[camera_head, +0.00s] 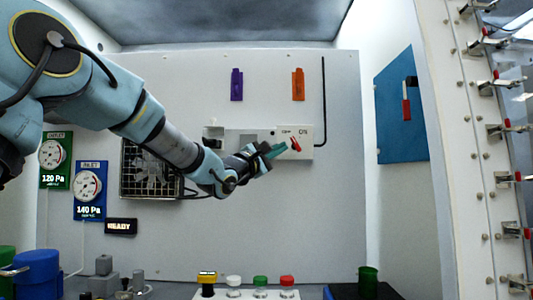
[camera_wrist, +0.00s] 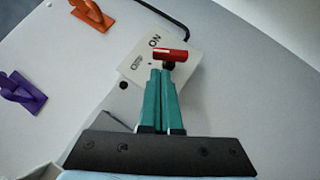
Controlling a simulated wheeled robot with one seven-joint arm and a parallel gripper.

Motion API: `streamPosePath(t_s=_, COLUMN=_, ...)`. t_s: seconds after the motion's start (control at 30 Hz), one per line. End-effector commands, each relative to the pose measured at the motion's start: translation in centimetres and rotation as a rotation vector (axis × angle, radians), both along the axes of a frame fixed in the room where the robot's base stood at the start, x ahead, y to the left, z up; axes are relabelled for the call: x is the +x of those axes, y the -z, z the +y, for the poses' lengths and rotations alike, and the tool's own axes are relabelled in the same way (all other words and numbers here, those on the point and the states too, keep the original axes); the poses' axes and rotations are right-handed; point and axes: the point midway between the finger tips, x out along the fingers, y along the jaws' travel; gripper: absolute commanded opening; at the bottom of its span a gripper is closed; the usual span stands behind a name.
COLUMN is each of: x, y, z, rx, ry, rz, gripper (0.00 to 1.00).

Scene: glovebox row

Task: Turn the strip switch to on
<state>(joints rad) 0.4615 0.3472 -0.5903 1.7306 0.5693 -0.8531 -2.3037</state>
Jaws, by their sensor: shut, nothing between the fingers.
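The strip switch is a white box (camera_head: 308,135) on the back wall, marked OFF at left and ON at right. Its small red lever (camera_head: 296,144) slants with its upper end toward the OFF side in the head view. My gripper (camera_head: 284,148) has teal fingers shut together, empty, with the tips (camera_wrist: 161,72) close to the lever. Whether they touch it I cannot tell. The tips hide part of the lever's base.
Purple (camera_head: 237,84) and orange (camera_head: 298,84) hooks are on the wall above. A black rod (camera_head: 323,100) runs down to the box's right. A fan grille (camera_head: 150,172) and gauges are left. Several coloured knobs (camera_head: 233,281) stand below.

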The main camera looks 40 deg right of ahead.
Motion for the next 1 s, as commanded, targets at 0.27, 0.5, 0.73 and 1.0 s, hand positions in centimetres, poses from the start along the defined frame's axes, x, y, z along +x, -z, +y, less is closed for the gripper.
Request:
streamPosePath(t_s=0.27, x=-0.7, y=-0.6, z=-0.9, rx=0.002, ry=-0.003, rz=0.000, gripper=0.00)
streamPosePath(t_s=0.5, x=-0.7, y=-0.6, z=-0.9, rx=0.002, ry=-0.003, rz=0.000, gripper=0.00)
streamPosePath(t_s=0.73, x=-0.7, y=-1.1, z=-1.0, rx=0.019, ry=-0.002, rz=-0.013, gripper=0.00)
streamPosePath(t_s=1.0, x=-0.9, y=-1.4, z=-1.2, rx=0.057, ry=-0.002, rz=-0.046, gripper=0.00)
